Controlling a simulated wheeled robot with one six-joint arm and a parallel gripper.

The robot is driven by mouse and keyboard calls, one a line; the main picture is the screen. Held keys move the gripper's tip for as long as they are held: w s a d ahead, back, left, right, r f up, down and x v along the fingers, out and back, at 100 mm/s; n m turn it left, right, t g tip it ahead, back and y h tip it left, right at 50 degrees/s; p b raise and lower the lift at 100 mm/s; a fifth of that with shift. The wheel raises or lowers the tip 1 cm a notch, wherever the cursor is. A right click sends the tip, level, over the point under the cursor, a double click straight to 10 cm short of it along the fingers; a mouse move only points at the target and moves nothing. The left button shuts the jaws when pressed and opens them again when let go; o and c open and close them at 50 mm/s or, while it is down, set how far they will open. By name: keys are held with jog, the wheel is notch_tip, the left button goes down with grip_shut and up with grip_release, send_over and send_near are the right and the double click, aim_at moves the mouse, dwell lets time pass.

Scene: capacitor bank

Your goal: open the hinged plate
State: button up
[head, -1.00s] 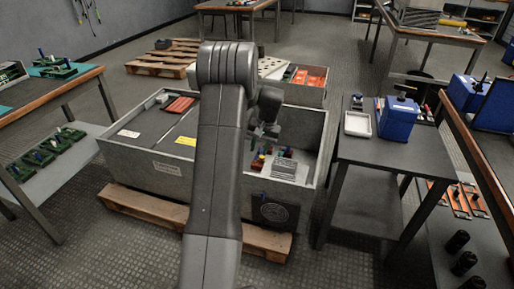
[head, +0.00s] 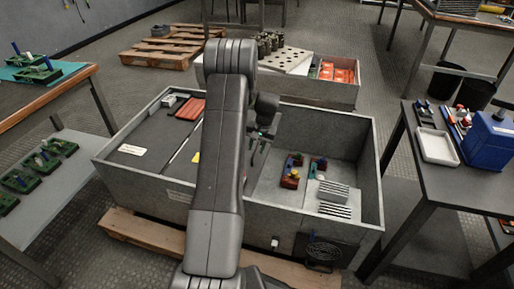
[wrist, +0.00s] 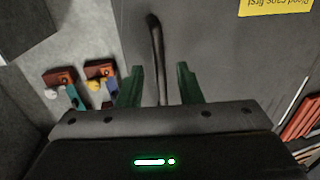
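The hinged plate is a flat dark grey panel filling most of the wrist view (wrist: 215,55), with a yellow label (wrist: 278,5) at the upper right. A thin dark bar handle (wrist: 157,50) stands out from it near its left edge. My gripper (wrist: 158,82) is open, and the bar runs between its two green fingers with gaps on both sides. In the head view, my arm hides most of the plate, and only a bit of its yellow label (head: 195,157) shows beside the arm. My gripper (head: 258,150) is over the grey cabinet there, its fingers hard to make out.
The open-topped cabinet (head: 320,228) lies on a wooden pallet (head: 125,226). Its right bay holds red blocks (head: 291,172) and a finned grey part (head: 333,195). A dark table (head: 450,185) stands to the right, with a white tray (head: 437,146). A workbench is at left.

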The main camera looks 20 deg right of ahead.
grip_shut()
jog(key=shift+r, duration=0.15)
